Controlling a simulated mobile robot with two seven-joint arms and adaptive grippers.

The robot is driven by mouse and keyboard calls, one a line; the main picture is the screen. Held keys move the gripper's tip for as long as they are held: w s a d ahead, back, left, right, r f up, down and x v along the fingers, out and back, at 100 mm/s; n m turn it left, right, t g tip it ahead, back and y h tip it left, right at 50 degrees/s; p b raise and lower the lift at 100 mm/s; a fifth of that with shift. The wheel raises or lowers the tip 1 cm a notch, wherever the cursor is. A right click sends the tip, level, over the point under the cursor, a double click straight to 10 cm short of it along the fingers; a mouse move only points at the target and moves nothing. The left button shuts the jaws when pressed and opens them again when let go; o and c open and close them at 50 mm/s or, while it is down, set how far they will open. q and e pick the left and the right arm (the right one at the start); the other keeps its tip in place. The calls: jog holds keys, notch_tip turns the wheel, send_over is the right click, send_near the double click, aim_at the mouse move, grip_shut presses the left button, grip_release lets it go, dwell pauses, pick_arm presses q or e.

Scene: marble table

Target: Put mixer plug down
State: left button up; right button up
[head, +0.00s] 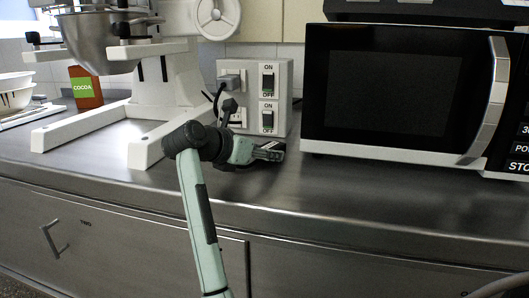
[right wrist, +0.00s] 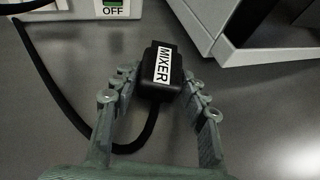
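The mixer plug (right wrist: 160,72) is a black block with a white MIXER label. In the right wrist view it sits between the fingertips of my right gripper (right wrist: 160,85), which appear to touch it on both sides. A black cord (right wrist: 62,82) loops from it to the left. In the head view my right gripper (head: 268,152) is low over the steel counter, in front of the socket box. The plug is small and dark there, and I cannot tell whether it touches the counter. My left gripper is not in view.
The socket box (head: 281,96) with two ON/OFF switches stands behind my gripper. A microwave (head: 390,95) is to the right and a white stand mixer (head: 165,95) to the left. A cocoa box (head: 84,88) stands farther left. The counter strip (head: 330,195) before the microwave is clear.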

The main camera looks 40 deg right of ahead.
jog(key=shift+o, duration=1.4)
jog(key=shift+r, duration=0.15)
jog(key=v, duration=1.2)
